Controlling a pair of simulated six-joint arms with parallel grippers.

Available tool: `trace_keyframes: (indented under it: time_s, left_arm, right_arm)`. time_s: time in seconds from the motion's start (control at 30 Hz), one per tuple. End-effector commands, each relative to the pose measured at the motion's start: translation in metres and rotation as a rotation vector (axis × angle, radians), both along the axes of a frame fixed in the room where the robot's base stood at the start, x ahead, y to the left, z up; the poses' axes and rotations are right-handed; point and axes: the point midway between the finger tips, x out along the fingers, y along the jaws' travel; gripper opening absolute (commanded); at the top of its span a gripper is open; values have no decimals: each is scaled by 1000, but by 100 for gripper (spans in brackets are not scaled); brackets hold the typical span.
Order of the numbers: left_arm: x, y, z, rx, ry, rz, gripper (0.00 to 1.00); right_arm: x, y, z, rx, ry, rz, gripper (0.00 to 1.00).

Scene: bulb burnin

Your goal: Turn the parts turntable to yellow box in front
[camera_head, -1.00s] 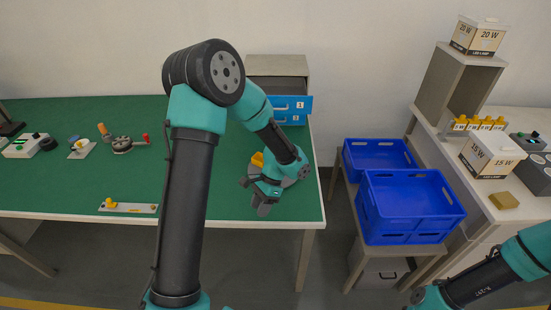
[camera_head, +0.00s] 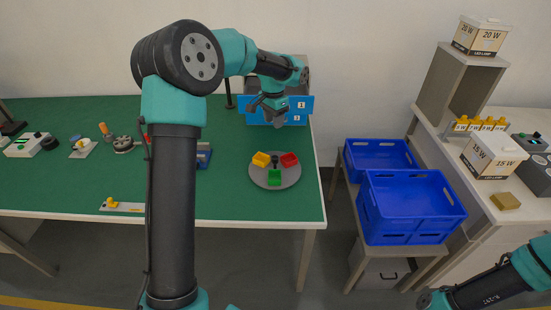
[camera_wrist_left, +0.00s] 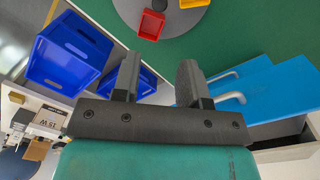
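The grey round turntable (camera_head: 257,176) lies on the green table near its right end, with a dark post in its middle. The green box (camera_head: 274,178) is at its front, the yellow box (camera_head: 261,159) at the back left and the red box (camera_head: 289,159) at the back right. My left gripper (camera_head: 268,107) is behind the turntable, in front of the blue drawer fronts. Its fingers are apart and empty in the left wrist view (camera_wrist_left: 160,82), which also shows the red box (camera_wrist_left: 150,25) and part of the yellow box (camera_wrist_left: 193,3). My right gripper is out of view.
The drawer unit with blue fronts (camera_head: 299,109) stands at the table's back right. Blue crates (camera_head: 410,205) stand on a low stand to the right, beyond a gap. A plate with a yellow part (camera_head: 122,206) lies at the table's front left.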

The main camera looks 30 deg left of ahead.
Motion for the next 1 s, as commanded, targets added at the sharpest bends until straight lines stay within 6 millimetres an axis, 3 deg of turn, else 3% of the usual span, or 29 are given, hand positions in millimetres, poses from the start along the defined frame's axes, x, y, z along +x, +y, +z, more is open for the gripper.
trace_keyframes:
  time_s: [0.27, 1.0]
  left_arm:
    - [-1, -1, -21, 1, 4, -2, 40]
    - [-3, -5, -144, 0, 4, -1, 40]
  right_arm:
    - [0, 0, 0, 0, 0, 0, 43]
    - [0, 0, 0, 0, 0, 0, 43]
